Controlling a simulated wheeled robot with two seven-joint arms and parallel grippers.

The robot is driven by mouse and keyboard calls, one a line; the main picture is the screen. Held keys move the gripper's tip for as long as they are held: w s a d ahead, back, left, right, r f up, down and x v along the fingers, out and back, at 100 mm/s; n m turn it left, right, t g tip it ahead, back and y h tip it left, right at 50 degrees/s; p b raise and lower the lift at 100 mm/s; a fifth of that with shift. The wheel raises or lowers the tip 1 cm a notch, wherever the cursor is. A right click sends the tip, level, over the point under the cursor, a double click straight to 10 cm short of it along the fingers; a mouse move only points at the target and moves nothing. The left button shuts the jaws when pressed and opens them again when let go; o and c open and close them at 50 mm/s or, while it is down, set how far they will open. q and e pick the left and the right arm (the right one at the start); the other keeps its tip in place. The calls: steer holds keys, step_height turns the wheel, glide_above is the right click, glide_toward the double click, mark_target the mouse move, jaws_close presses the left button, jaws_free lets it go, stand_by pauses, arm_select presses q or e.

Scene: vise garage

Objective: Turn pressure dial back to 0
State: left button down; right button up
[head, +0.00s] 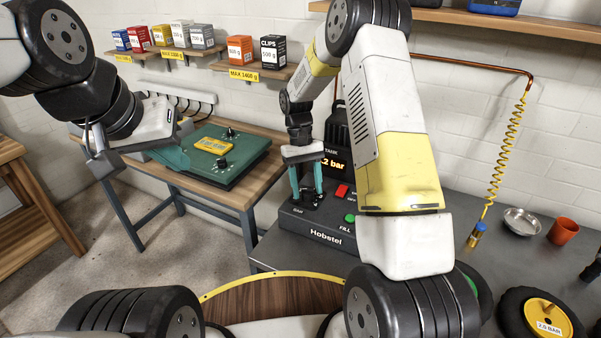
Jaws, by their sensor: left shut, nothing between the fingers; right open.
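The grey Hobstel inflator (322,229) stands on the dark bench, with a lit display (333,163) whose visible part reads ".2 bar". My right gripper (306,194) points down over the left part of its panel. Its teal fingers are apart, one on each side of the small dark pressure dial (308,199). The dial is mostly hidden, so its setting and any finger contact cannot be told. My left gripper (172,156) is shut and empty, beside the green box on the wooden table, well away from the inflator.
A red switch (342,191) and green FILL button (350,218) sit right of the dial. My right forearm hides part of the inflator. A coiled yellow hose (503,150), metal bowl (522,222), orange cup (563,231) and wheel (540,316) are at right.

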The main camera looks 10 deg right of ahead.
steer(key=v, duration=0.7)
steer(key=shift+r, duration=0.3)
steer(key=shift+w, duration=0.15)
steer(key=s+d+r+t+y, duration=0.1)
steer(key=s+r+t, duration=0.2)
steer(key=s+r, duration=0.35)
steer(key=s+d+r+t+y, duration=0.15)
steer(key=s+r, duration=0.25)
steer(key=r, duration=0.5)
steer(key=s+r+m+t, duration=0.1)
steer(key=s+r+t, duration=0.1)
steer(key=s, duration=0.5)
steer(key=s+d+r+t, duration=0.1)
steer(key=s+r+t, duration=0.1)
steer(key=s+t, duration=0.2)
steer(key=s, duration=0.3)
steer(key=shift+s+d+m+y, duration=0.15)
steer(key=shift+d+m+y, duration=0.05)
steer(key=shift+m+y, duration=0.2)
